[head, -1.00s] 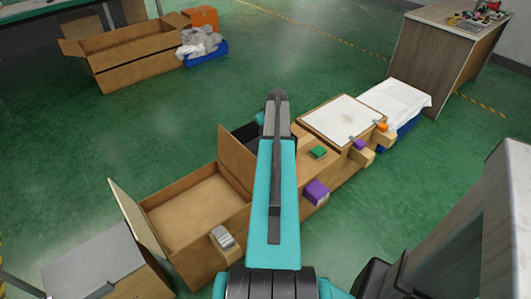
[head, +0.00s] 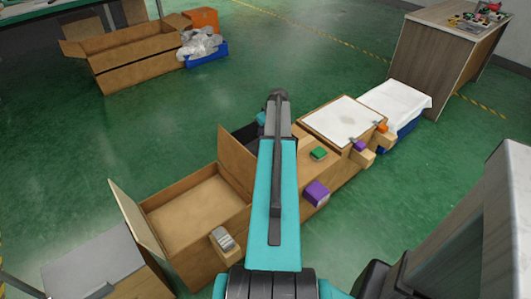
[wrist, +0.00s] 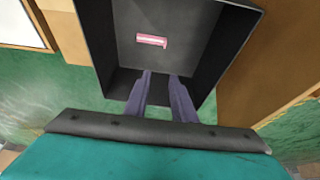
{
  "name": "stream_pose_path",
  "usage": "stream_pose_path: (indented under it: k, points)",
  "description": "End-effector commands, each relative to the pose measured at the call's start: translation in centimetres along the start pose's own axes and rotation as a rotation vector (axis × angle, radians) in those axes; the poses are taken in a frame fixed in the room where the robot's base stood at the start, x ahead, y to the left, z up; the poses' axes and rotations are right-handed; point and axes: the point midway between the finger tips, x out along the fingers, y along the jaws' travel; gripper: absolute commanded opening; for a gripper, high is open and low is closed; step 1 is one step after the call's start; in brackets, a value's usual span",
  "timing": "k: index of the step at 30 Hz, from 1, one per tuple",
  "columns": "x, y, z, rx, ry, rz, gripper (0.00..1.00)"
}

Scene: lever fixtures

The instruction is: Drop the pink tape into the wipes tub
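The pink tape (wrist: 151,40) is a small pink piece lying inside a dark open-topped box (wrist: 203,70) in the wrist view. The dark box also shows in the head view (head: 240,131), partly hidden behind my arm. I cannot tell whether this box is the wipes tub; no label shows. My gripper (wrist: 161,75) is open and empty, with its two fingers apart over the near side of the box. The tape lies beyond the fingertips, not between them. In the head view the fingers and the tape are hidden by my arm.
An open cardboard box (head: 192,208) stands left of my arm.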

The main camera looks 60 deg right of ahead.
Motion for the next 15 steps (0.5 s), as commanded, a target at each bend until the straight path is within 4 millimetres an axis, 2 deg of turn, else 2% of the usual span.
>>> stream_pose_path:
  k: [15]
  points:
    - [-7.2,0.0,0.1,0.001,0.001,0.001,0.23]
